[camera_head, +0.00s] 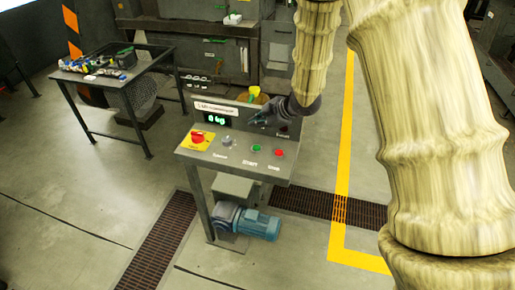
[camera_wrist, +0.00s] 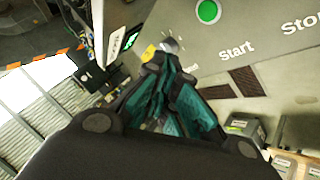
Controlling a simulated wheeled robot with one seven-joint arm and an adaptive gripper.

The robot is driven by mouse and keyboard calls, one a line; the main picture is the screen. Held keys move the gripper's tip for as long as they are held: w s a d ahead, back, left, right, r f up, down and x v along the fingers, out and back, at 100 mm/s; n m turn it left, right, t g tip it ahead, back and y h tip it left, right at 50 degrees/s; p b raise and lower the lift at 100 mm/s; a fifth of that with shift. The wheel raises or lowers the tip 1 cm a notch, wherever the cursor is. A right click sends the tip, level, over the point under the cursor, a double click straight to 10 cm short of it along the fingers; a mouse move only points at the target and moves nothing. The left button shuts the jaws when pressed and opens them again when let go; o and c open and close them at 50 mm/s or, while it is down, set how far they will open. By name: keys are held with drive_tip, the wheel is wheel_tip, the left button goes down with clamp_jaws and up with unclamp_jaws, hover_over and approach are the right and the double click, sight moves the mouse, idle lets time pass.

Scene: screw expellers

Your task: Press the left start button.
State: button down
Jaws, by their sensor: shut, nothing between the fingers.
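A control console (camera_head: 235,165) stands near the middle of the head view. On its sloped top a green button (camera_head: 257,148), labelled Start, sits left of a red button (camera_head: 279,153). In the wrist view the green button (camera_wrist: 208,11) is at the top edge, beside the word Start. My gripper (camera_head: 252,120) is above the back of the console, up and left of the green button in the head view. In the wrist view my gripper (camera_wrist: 155,62) has its teal fingers together at the tips, with nothing between them. It appears apart from the green button.
A red emergency knob on a yellow plate (camera_head: 202,145) and a grey knob (camera_head: 227,141) sit left of the green button. A lit display (camera_head: 215,120) is on the raised back panel. A blue motor (camera_head: 255,224) is below. A cluttered table (camera_head: 92,77) stands left.

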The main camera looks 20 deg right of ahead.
drive_tip(key=b, duration=0.3)
hover_over(255, 149)
drive_tip(key=w, duration=0.1)
drive_tip(key=shift+g, duration=0.3)
drive_tip(key=f, duration=0.6)
drive_tip(key=shift+w+f, duration=0.15)
drive_tip(key=shift+w, duration=0.05)
drive_tip(key=shift+f+b, duration=0.3)
drive_tip(key=shift+f, duration=0.05)
drive_tip(key=shift+s+f+b, duration=0.3)
drive_tip(key=shift+s+b, duration=0.15)
drive_tip(key=shift+s, duration=0.1)
drive_tip(key=shift+s+f+b, duration=0.3)
drive_tip(key=shift+s+b, duration=0.15)
drive_tip(key=shift+s, duration=0.1)
drive_tip(key=shift+w+f, duration=0.4)
drive_tip(key=shift+f, duration=0.2)
drive_tip(key=shift+w+f, duration=0.4)
drive_tip(key=shift+f, duration=0.2)
drive_tip(key=shift+s+r, duration=0.4)
drive_tip(key=shift+s, duration=0.05)
drive_tip(key=shift+w+f, duration=0.2)
drive_tip(key=shift+w, duration=0.05)
drive_tip(key=shift+s+r, duration=0.15)
drive_tip(key=shift+f+b, duration=0.25)
drive_tip(key=shift+b, duration=0.05)
